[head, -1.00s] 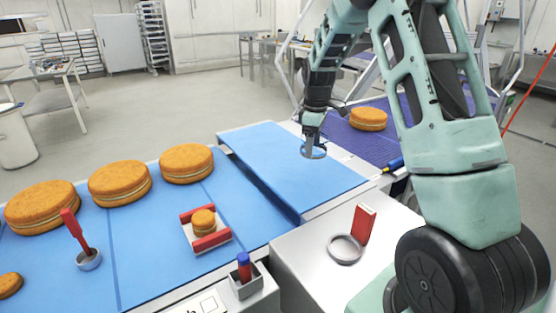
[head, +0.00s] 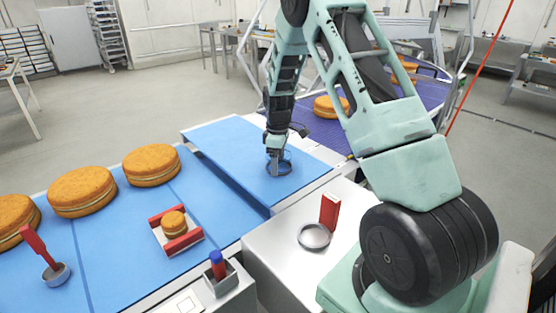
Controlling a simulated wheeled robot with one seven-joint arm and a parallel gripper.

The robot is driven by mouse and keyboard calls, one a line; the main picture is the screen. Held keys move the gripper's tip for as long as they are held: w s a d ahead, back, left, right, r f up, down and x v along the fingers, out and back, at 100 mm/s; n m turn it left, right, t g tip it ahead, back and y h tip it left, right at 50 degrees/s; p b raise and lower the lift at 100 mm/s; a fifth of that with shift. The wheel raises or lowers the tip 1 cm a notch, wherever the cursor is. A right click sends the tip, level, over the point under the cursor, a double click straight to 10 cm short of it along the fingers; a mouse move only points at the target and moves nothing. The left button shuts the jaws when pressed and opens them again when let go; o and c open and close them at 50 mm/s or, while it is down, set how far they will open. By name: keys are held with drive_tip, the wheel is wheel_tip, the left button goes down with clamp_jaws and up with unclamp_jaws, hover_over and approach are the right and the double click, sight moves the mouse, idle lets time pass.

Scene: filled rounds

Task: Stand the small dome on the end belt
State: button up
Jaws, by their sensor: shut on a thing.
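My gripper (head: 276,154) points down over the far blue belt (head: 225,135), towards its right part. It is shut on a small clear dome (head: 285,166) with a dark round rim. The dome is upright, with its rim at or just above the belt surface; I cannot tell whether it touches. The fingertips and the dome's top are small and overlap in the head view. The belt around the dome is bare.
Large orange-brown cakes (head: 150,163) lie on the near blue belt. A red-sided tray (head: 157,237) there holds a small cake (head: 174,223). A metal ring (head: 314,236) and a red block (head: 330,211) stand on the grey cabinet. A purple belt (head: 375,112) lies beyond.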

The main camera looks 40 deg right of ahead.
drive_tip(key=o, duration=1)
drive_tip(key=shift+f, duration=0.1)
wheel_tip(320, 180, up, 12)
drive_tip(key=shift+r+b, duration=0.2)
drive_tip(key=shift+b, duration=0.7)
drive_tip(key=s+a+r+y, duration=0.1)
drive_tip(key=s+a, duration=0.4)
drive_tip(key=a, duration=1)
drive_tip(key=s+a+r, duration=0.1)
drive_tip(key=s+a, duration=0.3)
drive_tip(key=a, duration=1.1)
drive_tip(key=shift+n, duration=0.6)
drive_tip(key=s+a, duration=0.3)
drive_tip(key=s, duration=0.4)
drive_tip(key=s+a+f, duration=0.1)
drive_tip(key=s+a, duration=0.2)
drive_tip(key=s, duration=0.4)
drive_tip(key=s+a, duration=0.3)
drive_tip(key=s, duration=0.4)
drive_tip(key=shift+a+f, duration=0.2)
drive_tip(key=shift+f, duration=0.2)
